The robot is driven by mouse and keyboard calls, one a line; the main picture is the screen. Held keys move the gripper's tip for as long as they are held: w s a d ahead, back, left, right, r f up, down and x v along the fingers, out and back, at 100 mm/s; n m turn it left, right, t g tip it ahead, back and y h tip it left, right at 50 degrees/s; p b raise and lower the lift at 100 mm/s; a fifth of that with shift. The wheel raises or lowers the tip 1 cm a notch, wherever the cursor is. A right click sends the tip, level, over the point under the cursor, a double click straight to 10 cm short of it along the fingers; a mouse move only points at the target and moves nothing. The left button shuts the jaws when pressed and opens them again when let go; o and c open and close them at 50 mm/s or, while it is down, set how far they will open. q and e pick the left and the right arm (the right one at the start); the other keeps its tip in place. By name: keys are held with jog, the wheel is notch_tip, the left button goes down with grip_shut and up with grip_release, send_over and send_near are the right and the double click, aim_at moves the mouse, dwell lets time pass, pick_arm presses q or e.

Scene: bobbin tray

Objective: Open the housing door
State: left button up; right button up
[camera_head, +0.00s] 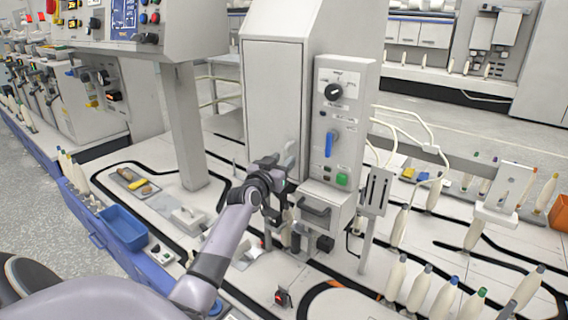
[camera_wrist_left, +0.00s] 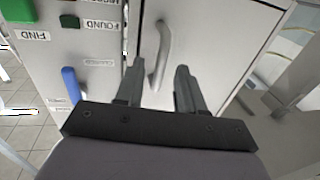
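The housing door (camera_head: 270,95) is a tall light-grey panel on the front of the grey housing, and it looks shut. In the left wrist view the door (camera_wrist_left: 202,40) fills the middle. Its curved grey bar handle (camera_wrist_left: 161,55) shows there between my left gripper's fingertips. My left gripper (camera_wrist_left: 155,80) is open, with one dark finger on each side of the handle; I cannot tell whether either touches it. In the head view my left gripper (camera_head: 276,168) is at the door's lower part, partly hiding the handle. My right gripper is not in view.
A control panel (camera_head: 345,110) with a black knob, blue lever (camera_head: 330,143) and green button stands right of the door. A drawer-like box (camera_head: 322,207) sits below it. Several bobbins (camera_head: 420,285) stand front right. A blue bin (camera_head: 122,228) is at left.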

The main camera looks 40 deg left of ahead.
pick_arm(q)
jog(key=shift+w+a, duration=0.15)
jog(key=shift+w, duration=0.45)
jog(key=shift+c, duration=0.3)
grip_shut()
jog(key=shift+s, duration=0.1)
